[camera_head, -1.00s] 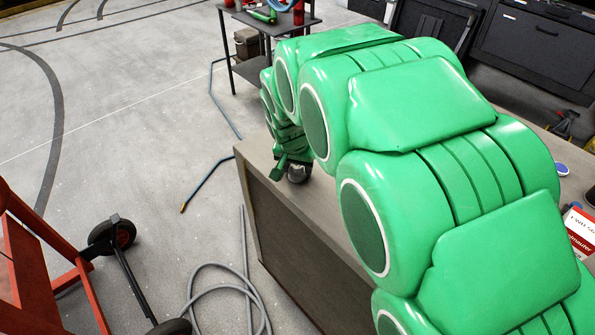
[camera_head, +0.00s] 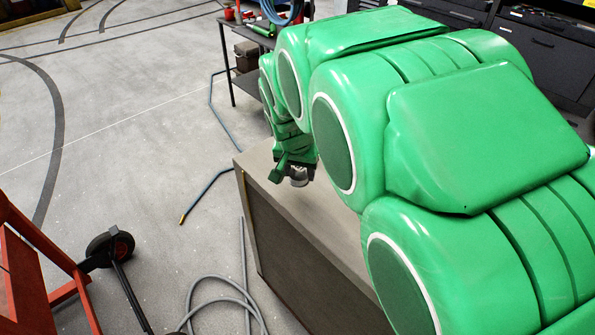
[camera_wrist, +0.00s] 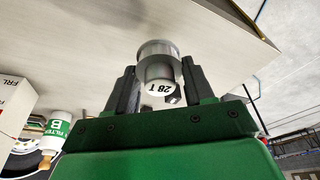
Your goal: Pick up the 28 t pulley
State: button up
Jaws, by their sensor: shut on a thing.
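The 28 t pulley (camera_wrist: 158,62) is a silvery grey cylinder with a white end marked "28 T", which reads upside down in the wrist view. My gripper (camera_wrist: 156,82) is shut on it, with one dark finger on each side. In the head view the pulley (camera_head: 299,178) shows as a small grey piece below my gripper (camera_head: 293,165), close to the table's left edge. My green arm hides much of the table. I cannot tell for sure how far the pulley is above the tabletop.
The table (camera_head: 258,160) is bare around the gripper. In the wrist view, a white FRL box (camera_wrist: 16,103) and a green-and-white Filter B container (camera_wrist: 58,127) stand at left. A red cart (camera_head: 30,270) and grey hose (camera_head: 225,290) are on the floor.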

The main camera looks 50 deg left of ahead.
aim_at(303, 179)
jog(key=d+r, duration=0.1)
jog(key=s+d+r, duration=0.1)
jog(key=r, duration=0.1)
jog(key=shift+s+d+r, duration=0.2)
jog(key=shift+s+d, duration=0.1)
jog(key=shift+d, duration=0.1)
jog(key=s+d+r, duration=0.3)
jog(key=s+d, duration=0.1)
jog(key=d, duration=0.3)
jog(key=shift+r, duration=0.25)
